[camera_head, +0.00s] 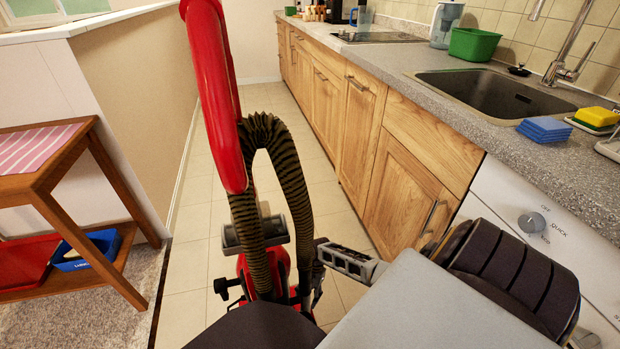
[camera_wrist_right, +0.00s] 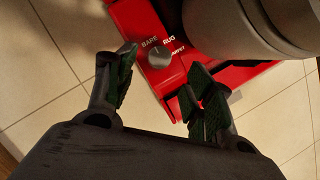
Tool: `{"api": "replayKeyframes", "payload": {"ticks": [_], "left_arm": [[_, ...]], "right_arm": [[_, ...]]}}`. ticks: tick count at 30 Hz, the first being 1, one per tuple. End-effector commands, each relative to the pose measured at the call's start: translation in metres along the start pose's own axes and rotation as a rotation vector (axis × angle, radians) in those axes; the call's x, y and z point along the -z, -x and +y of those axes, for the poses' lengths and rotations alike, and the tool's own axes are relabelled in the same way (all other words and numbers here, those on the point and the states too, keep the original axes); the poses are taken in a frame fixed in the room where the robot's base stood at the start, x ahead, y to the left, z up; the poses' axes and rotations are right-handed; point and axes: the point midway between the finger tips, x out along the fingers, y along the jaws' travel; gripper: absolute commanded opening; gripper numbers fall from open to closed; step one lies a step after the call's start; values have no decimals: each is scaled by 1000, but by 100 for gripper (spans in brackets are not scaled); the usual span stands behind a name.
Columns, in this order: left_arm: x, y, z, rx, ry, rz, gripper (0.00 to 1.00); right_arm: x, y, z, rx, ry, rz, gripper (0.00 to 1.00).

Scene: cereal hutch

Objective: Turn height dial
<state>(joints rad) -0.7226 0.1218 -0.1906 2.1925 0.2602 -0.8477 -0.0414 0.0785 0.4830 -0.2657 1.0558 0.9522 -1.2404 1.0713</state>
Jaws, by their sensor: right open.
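A red upright vacuum cleaner (camera_head: 215,110) with a striped ribbed hose (camera_head: 293,185) stands on the tiled floor in the head view. Its red base (camera_wrist_right: 128,18) fills the upper middle of the right wrist view. The small grey height dial (camera_wrist_right: 159,55) sits on that base, with BARE, RUG and CARPET printed around it. I cannot tell which label it points to. My right gripper (camera_wrist_right: 161,72) is open, its dark green-padded fingers on either side of the dial in the picture; nothing is between them. It also shows in the head view (camera_head: 345,262), beside the vacuum. My left gripper is out of view.
A wooden counter (camera_head: 410,190) with a sink runs along the right. A white appliance (camera_head: 560,235) with its own dial stands at the lower right. A wooden shelf table (camera_head: 20,190) is at the left. A grey cylinder (camera_wrist_right: 255,25) of the vacuum stands beside the dial.

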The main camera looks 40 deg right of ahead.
Motion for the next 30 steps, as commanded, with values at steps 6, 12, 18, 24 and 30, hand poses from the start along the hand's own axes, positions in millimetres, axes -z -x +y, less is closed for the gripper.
{"api": "replayKeyframes", "payload": {"ticks": [6, 12, 18, 24, 30], "left_arm": [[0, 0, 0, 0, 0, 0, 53], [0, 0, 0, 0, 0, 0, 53], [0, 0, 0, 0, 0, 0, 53], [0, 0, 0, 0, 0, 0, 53], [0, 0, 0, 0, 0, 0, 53]], "right_arm": [[0, 23, 0, 1, 2, 2, 53], [1, 43, 0, 1, 1, 2, 53], [0, 51, 0, 0, 2, 1, 53], [0, 52, 0, 0, 1, 0, 53], [0, 52, 0, 0, 1, 0, 53]]}}
